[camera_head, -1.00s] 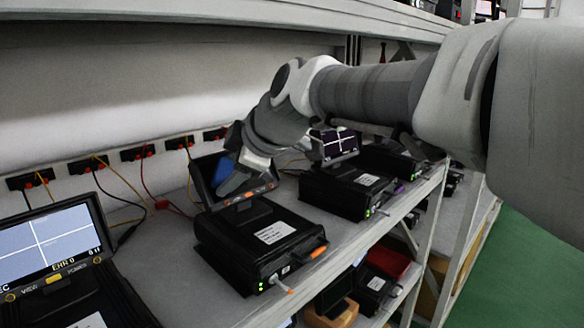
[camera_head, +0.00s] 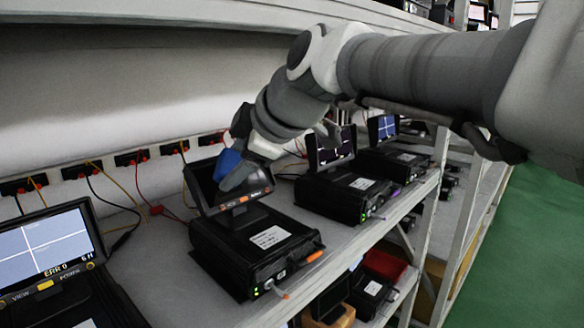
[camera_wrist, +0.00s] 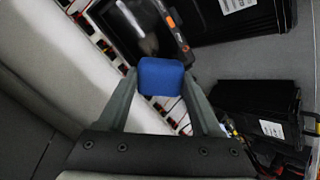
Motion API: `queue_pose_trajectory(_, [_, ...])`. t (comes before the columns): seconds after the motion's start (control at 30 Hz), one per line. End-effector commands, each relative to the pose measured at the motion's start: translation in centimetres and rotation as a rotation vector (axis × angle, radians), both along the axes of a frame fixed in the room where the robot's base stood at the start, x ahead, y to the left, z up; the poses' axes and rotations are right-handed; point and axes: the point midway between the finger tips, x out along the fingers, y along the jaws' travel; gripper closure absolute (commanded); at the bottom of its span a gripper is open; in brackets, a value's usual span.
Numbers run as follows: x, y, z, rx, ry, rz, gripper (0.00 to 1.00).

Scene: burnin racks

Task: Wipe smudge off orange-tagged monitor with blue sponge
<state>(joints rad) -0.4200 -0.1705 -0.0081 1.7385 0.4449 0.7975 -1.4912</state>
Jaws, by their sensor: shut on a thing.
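The orange-tagged monitor (camera_head: 206,189) stands on a black box (camera_head: 250,245) that has an orange tag at its front right corner. Its screen is dark and partly hidden behind my gripper. In the wrist view the monitor (camera_wrist: 178,32) shows at the top, with a pale greyish smudge (camera_wrist: 137,25) on its dark screen. My gripper (camera_head: 232,172) is shut on the blue sponge (camera_head: 226,163), in front of the screen. In the wrist view the sponge (camera_wrist: 161,76) sits between the two fingertips. I cannot tell whether the sponge touches the screen.
A lit monitor reading ERR 0 (camera_head: 45,245) stands at the left. Another monitor on a black box (camera_head: 345,192) stands to the right. Cables and wall sockets (camera_head: 130,158) run along the back. A shelf overhead (camera_head: 200,14) limits height. Green floor lies at the right.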

Motion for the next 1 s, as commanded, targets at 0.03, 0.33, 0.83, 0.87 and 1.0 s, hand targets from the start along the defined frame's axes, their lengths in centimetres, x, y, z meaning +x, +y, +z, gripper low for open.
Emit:
queue_pose_trajectory(0.03, [-0.2, -0.2, 0.3, 0.001, -0.002, -0.001, 0.78])
queue_pose_trajectory(0.33, [-0.4, -0.5, 0.5, 0.001, 0.0, -0.001, 0.78])
queue_pose_trajectory(0.83, [-1.8, -2.1, 2.3, 0.001, -0.001, -0.002, 0.78])
queue_pose_trajectory(0.87, [-1.9, -2.1, 2.4, 0.001, -0.001, -0.002, 0.78])
queue_pose_trajectory(1.0, [-1.9, -2.2, 2.4, 0.001, 0.001, -0.001, 0.78])
